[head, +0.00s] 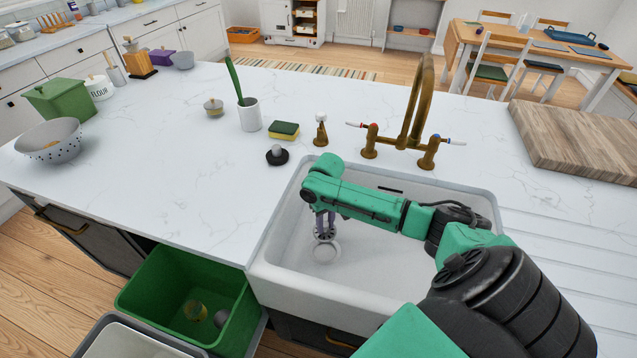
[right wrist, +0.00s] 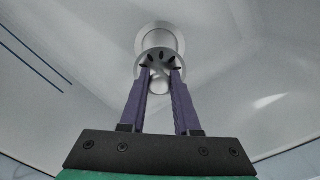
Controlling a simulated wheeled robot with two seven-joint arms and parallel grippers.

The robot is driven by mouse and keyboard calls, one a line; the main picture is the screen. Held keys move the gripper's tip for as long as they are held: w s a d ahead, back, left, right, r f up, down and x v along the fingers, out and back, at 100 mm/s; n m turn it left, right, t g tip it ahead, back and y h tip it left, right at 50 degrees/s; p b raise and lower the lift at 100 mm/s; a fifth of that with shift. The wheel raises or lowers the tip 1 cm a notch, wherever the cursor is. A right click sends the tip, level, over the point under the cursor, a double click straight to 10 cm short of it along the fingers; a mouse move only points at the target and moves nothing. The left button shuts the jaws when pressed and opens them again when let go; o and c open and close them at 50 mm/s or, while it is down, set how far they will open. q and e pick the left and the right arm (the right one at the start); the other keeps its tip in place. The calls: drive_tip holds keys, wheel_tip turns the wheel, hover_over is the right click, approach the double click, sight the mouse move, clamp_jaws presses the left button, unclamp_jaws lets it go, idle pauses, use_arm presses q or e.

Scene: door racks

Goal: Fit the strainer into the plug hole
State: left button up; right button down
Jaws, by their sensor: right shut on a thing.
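The white sink (head: 375,295) is set into the counter. The plug hole (head: 326,252) is a pale round ring in its floor; it also shows in the right wrist view (right wrist: 160,32). My right gripper (head: 324,231) points down into the sink. Its purple fingers (right wrist: 160,82) are shut on the strainer, a small grey metal disc with dark slots (right wrist: 153,62), also seen in the head view (head: 325,236). In the wrist view the strainer overlaps the near part of the ring, off its centre. I cannot tell how high it is above the floor. My left gripper is out of view.
A brass tap (head: 420,105) stands behind the sink. A black round item with a grey knob (head: 277,156), a sponge (head: 284,130) and a white cup (head: 250,115) stand on the counter. A wooden board (head: 580,145) lies at right. A green bin (head: 165,285) is below left.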

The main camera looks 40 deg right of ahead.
drive_tip(key=f+b, duration=0.1)
drive_tip(key=f, duration=0.1)
drive_tip(key=shift+s+f+b, duration=0.3)
drive_tip(key=shift+f+b, duration=0.1)
drive_tip(key=shift+w+r, duration=0.1)
drive_tip(key=shift+w, duration=0.05)
drive_tip(key=shift+r+p, duration=0.1)
drive_tip(key=shift+p, duration=0.3)
drive_tip(key=shift+f+b, duration=1.4)
drive_tip(key=shift+f, duration=1.6)
use_arm(q)
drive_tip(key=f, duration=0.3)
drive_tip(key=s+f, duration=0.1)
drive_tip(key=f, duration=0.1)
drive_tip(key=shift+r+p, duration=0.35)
drive_tip(key=shift+p, duration=0.1)
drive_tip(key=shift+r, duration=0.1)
